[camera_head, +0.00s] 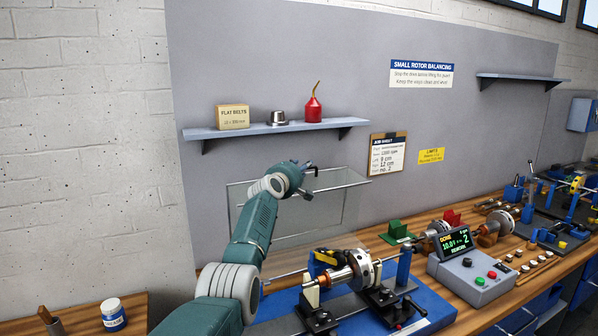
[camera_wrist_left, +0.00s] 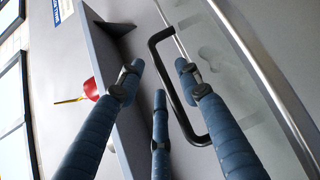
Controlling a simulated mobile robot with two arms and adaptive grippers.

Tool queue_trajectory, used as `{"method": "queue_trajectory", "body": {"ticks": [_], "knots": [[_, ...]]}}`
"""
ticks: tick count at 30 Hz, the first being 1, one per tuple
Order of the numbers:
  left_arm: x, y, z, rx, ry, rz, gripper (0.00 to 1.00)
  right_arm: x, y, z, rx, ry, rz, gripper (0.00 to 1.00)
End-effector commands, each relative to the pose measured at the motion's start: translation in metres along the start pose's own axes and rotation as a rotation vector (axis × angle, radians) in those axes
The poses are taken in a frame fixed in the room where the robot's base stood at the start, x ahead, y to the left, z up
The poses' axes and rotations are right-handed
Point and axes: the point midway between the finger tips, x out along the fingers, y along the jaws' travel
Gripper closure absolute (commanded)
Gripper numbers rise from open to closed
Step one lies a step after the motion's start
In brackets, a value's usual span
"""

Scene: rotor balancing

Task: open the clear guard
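The clear guard (camera_head: 338,182) stands raised behind the rotor bench in the head view, its panes edged with thin pale rails. The rotor (camera_head: 360,270) below it is uncovered. My left gripper (camera_head: 312,178) is up at the guard's upper edge. In the left wrist view, the guard's pane (camera_wrist_left: 245,60) fills the right side and its black handle (camera_wrist_left: 196,138) lies between my spread fingers (camera_wrist_left: 160,85). The fingers look open, with gaps beside the handle; contact is not clear. My right gripper is not in view.
A control box (camera_head: 470,270) with a lit display stands right of the rotor.

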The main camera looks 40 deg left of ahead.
Motion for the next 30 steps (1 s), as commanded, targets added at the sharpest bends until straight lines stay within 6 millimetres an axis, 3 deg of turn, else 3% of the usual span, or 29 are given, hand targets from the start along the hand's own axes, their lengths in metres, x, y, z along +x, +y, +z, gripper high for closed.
{"method": "queue_trajectory", "body": {"ticks": [8, 24, 30], "knots": [[-0.015, -0.001, 0.000, 0.005, -0.003, 0.002, 0.65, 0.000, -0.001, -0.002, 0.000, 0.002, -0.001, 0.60], [-0.094, -0.002, 0.000, 0.003, 0.001, -0.001, 0.65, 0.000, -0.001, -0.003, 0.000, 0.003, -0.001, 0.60], [-0.114, -0.002, 0.000, 0.000, -0.001, -0.002, 0.65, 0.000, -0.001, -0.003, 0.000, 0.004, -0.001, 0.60]]}}
